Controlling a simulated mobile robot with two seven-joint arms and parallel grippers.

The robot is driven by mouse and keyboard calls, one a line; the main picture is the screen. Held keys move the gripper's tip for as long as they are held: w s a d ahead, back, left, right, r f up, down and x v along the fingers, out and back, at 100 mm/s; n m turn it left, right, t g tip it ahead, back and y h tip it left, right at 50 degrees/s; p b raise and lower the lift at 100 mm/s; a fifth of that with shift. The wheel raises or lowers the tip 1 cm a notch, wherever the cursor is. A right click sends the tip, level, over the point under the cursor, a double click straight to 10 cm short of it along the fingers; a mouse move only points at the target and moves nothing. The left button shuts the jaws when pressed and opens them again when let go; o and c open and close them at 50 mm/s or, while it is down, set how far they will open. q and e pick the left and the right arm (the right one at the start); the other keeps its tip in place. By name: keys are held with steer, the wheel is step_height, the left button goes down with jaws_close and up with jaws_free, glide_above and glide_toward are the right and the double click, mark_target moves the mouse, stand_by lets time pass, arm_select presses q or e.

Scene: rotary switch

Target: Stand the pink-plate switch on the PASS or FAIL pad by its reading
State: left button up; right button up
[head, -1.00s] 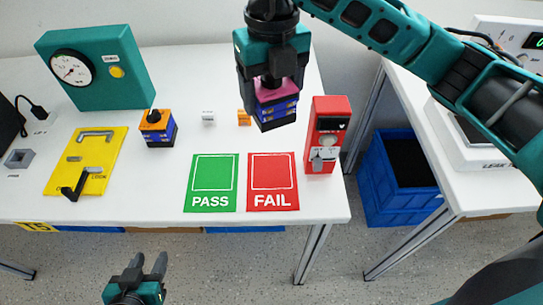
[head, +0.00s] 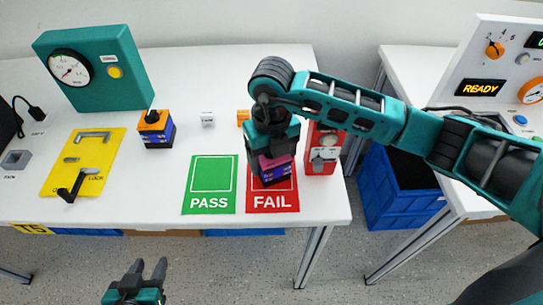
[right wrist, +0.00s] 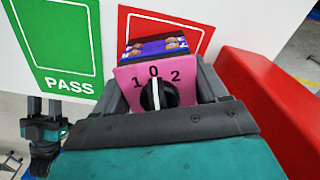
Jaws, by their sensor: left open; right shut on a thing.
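The pink-plate switch (head: 275,166) is held by my right gripper (head: 273,150) over the red FAIL pad (head: 272,203) in the head view. In the right wrist view the pink plate (right wrist: 133,78) shows 1, 0 and 2 around a black knob (right wrist: 159,95), whose white mark points up at 0. My right gripper (right wrist: 160,90) is shut on the switch's sides. Whether its base touches the pad cannot be told. The green PASS pad (head: 209,203) lies empty to the left. My left gripper (head: 140,275) is open and empty in front of the table.
A red box with a switch (head: 322,160) stands close to the right of the FAIL pad. An orange-plate switch (head: 156,130), a yellow lock plate (head: 98,150) and a teal gauge box (head: 115,78) stand left. Small white and orange blocks stand behind the pads.

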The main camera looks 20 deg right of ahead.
steer(key=shift+f, duration=0.15)
steer(key=o, duration=1.3)
step_height(320, 180, up, 12)
steer(key=shift+r, duration=0.2)
